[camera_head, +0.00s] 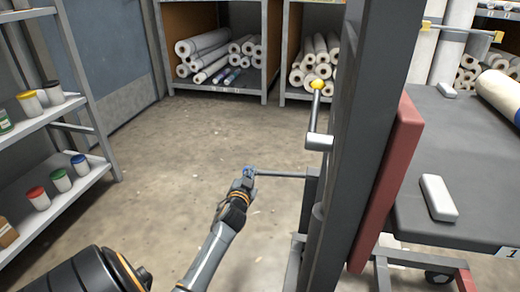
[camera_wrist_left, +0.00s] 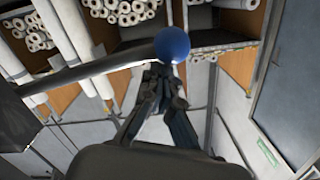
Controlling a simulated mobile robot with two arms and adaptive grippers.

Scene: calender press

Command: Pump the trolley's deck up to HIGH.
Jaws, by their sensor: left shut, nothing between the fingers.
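A lever with a blue knob (camera_wrist_left: 172,44) runs level to the left from a dark upright post (camera_head: 357,120). In the head view, my left gripper (camera_head: 248,176) is at the lever's knob end and covers most of the knob. In the left wrist view, its fingertips (camera_wrist_left: 164,72) are shut and empty, right at the knob; I cannot tell whether they touch it. A second lever with a yellow knob (camera_head: 318,84) points up beside the post. No height mark is readable. My right gripper is not in view.
A shelf with small lidded pots (camera_head: 92,170) stands at the left. Racks of white rolls (camera_head: 215,55) line the back. A pale block (camera_head: 438,197) and a roll (camera_head: 500,92) lie on the deck. The floor (camera_head: 170,150) between shelf and post is clear.

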